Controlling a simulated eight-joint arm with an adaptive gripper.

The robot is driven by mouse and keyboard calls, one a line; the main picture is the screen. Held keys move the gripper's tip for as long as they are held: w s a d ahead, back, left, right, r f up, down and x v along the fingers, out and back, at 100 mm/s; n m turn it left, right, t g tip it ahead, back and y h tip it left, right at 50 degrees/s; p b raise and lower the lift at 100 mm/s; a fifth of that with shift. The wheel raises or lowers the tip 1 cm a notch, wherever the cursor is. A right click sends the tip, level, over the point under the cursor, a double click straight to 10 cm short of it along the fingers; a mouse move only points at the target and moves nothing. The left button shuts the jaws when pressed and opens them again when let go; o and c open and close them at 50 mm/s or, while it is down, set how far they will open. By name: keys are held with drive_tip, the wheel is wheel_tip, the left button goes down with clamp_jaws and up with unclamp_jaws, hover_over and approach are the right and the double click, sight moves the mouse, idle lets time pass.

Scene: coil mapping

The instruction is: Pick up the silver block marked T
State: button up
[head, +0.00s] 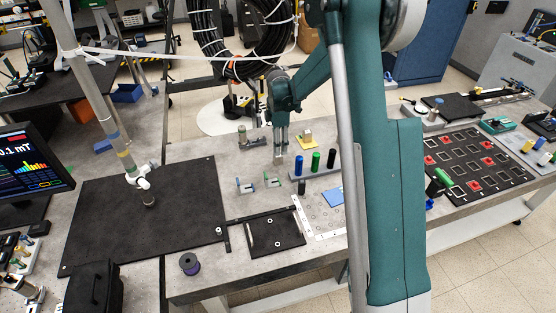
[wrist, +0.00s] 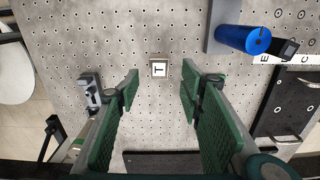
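The silver block marked T (wrist: 159,68) lies on the perforated metal bench top in the wrist view, with its white T face up. My gripper (wrist: 160,80) is open, with one green-padded finger on each side of the block in the picture. Nothing is between the fingers' pads that I can see held; the height of the fingertips above the block is hard to tell. In the head view my gripper (head: 281,150) points straight down over the bench, and I cannot make out the block clearly there.
In the head view, blue, green and black cylinders (head: 316,163) stand right of my gripper. Small clamps (head: 272,181) and a black tray (head: 272,238) are nearer the front. Bench around the block is clear.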

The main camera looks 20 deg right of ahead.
sight(278, 159)
drive_tip(key=shift+f, duration=1.05)
drive_tip(key=shift+f, duration=0.1)
drive_tip(key=shift+w+f+b, duration=0.1)
drive_tip(key=shift+f+b, duration=0.25)
drive_tip(key=shift+f, duration=2.15)
drive_tip(key=shift+c, duration=0.3)
drive_tip(key=c, duration=1)
